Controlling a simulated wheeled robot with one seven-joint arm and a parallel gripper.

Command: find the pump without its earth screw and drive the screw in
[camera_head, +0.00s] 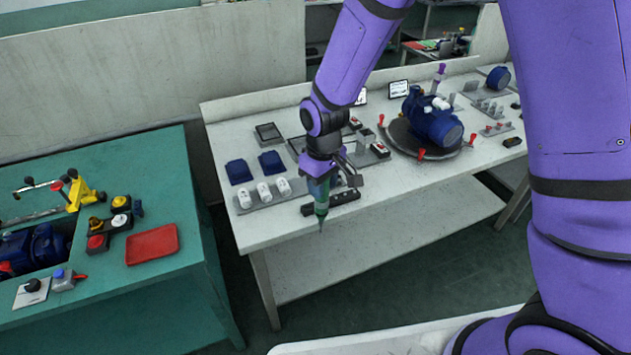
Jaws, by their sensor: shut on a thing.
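My gripper (322,184) is shut on a teal-green power screwdriver (321,205), which hangs tip down in front of the white bench's near edge. Its thin tip points at the floor; I cannot tell whether a screw is on it. A blue pump (434,122) lies on a dark round turntable (398,145) with red handles, right of my gripper and apart from it. Another blue pump (35,248) sits in a recess of the green bench at the left, partly cut off by the picture edge. No earth screw can be made out on either pump.
The white bench (385,200) carries blue trays (272,161), white bottles (264,192), small fixtures and a black bar (340,197). The green bench (165,290) holds a red tray (152,244), a yellow clamp and push buttons. Floor shows between the benches.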

